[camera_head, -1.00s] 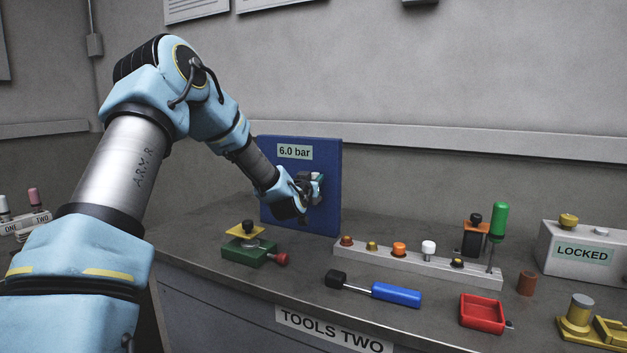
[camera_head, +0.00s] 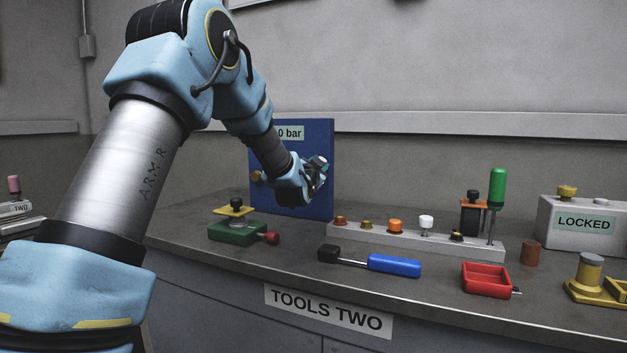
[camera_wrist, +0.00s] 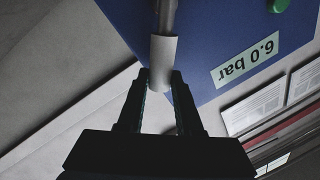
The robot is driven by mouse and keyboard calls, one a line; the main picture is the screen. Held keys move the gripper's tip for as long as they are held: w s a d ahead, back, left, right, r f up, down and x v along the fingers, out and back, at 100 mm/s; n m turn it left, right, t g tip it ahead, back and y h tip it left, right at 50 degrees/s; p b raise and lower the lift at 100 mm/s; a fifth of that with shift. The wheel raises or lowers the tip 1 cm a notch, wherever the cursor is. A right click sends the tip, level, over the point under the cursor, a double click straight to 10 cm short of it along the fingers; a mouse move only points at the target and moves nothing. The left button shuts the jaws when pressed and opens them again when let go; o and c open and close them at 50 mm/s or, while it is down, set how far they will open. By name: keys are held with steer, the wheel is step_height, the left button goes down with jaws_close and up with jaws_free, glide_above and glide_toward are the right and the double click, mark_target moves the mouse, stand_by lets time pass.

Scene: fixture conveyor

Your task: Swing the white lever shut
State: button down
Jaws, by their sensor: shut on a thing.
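The white lever (camera_wrist: 163,52) shows in the wrist view as a white sleeve on a grey rod, in front of the blue panel (camera_wrist: 215,40) labelled 6.0 bar. My gripper (camera_wrist: 160,76) is shut on the end of the white sleeve, one dark finger on each side. In the head view my gripper (camera_head: 320,172) is at the right half of the blue panel (camera_head: 292,205). There my wrist hides most of the lever, and my arm covers part of the label.
On the bench are a green fixture (camera_head: 235,233), a blue-handled tool (camera_head: 393,265), a grey rack (camera_head: 380,236) of coloured pegs, a red tray (camera_head: 485,279) and a LOCKED box (camera_head: 560,247). Bare bench lies along the front edge.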

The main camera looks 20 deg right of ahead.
steer(key=f+m+b, duration=0.1)
steer(key=b, duration=0.1)
steer(key=s+d+f+m+h+b, duration=0.1)
steer(key=m+b, duration=0.3)
steer(key=shift+s+d+f+h+b, duration=0.2)
steer(key=shift+s+f+h+b, duration=0.1)
steer(key=shift+f, duration=0.1)
steer(key=shift+m, duration=0.4)
steer(key=c, duration=0.6)
jaws_free()
steer(key=b+v, duration=0.1)
steer(key=v, duration=1)
steer(key=shift+r, duration=0.2)
